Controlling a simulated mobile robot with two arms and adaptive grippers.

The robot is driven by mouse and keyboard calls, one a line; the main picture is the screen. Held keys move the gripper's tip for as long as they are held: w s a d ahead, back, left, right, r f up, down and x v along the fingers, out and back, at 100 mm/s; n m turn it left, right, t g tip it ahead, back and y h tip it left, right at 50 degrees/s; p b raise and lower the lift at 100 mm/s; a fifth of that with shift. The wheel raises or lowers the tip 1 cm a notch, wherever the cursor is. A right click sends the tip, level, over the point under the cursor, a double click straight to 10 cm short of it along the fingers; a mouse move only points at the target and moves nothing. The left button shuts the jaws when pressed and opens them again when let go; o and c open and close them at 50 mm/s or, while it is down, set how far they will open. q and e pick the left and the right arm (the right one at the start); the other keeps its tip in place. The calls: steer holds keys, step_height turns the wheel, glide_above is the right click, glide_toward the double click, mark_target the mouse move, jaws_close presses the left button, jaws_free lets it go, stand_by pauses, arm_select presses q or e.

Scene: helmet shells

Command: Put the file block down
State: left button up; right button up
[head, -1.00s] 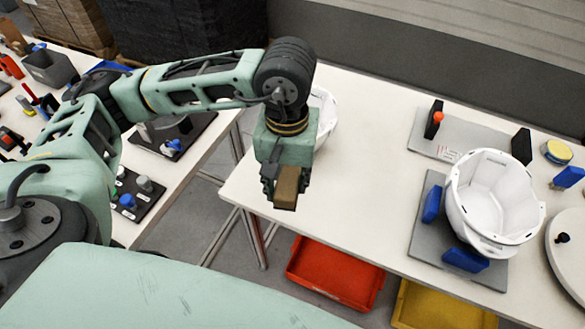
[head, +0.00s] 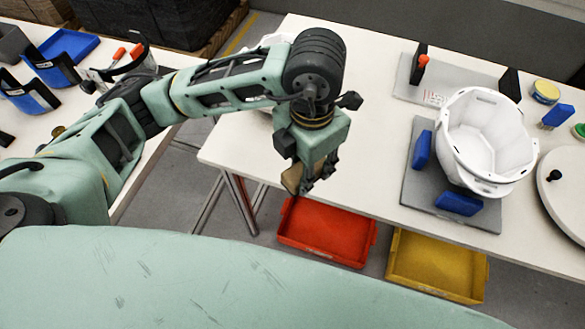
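The file block (head: 292,179) is a small brown block in the head view, tilted and partly covered by my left gripper's fingers. My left gripper (head: 310,178) points down and is shut on the block. It hangs at the near left edge of the white table (head: 375,150), above the red bin in the picture. How high the block is over the table edge is hard to tell. My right gripper is not in view.
A white helmet shell (head: 485,140) sits in a grey fixture with blue pads (head: 459,204). Another white shell (head: 276,40) is mostly hidden behind my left arm. Red (head: 325,232) and yellow (head: 436,265) bins lie below the table. The table's middle is bare.

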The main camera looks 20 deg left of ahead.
arm_select(q)
steer(key=n, duration=0.2)
steer(key=d+f+n, duration=0.1)
steer(key=n, duration=0.1)
steer(key=d+n+b, duration=0.1)
steer(key=shift+s+d+f+n, duration=0.15)
steer(key=shift+s+f+n, duration=0.1)
steer(key=shift+n, duration=0.15)
steer(key=shift+w, duration=0.1)
steer(key=shift+n, duration=0.3)
steer(key=w+a+f, duration=0.4)
steer(key=w+a, duration=0.1)
steer(key=w+a+f+p, duration=0.1)
steer(key=w+a+f, duration=0.1)
steer(key=w, duration=0.1)
steer(key=shift+w+a+f, duration=0.15)
steer(key=shift+a+f, duration=0.2)
steer(key=shift+f, duration=0.05)
step_height(320, 180, down, 4)
steer(key=shift+r+p, duration=0.1)
steer(key=shift+p, duration=0.5)
steer(key=shift+f, duration=0.2)
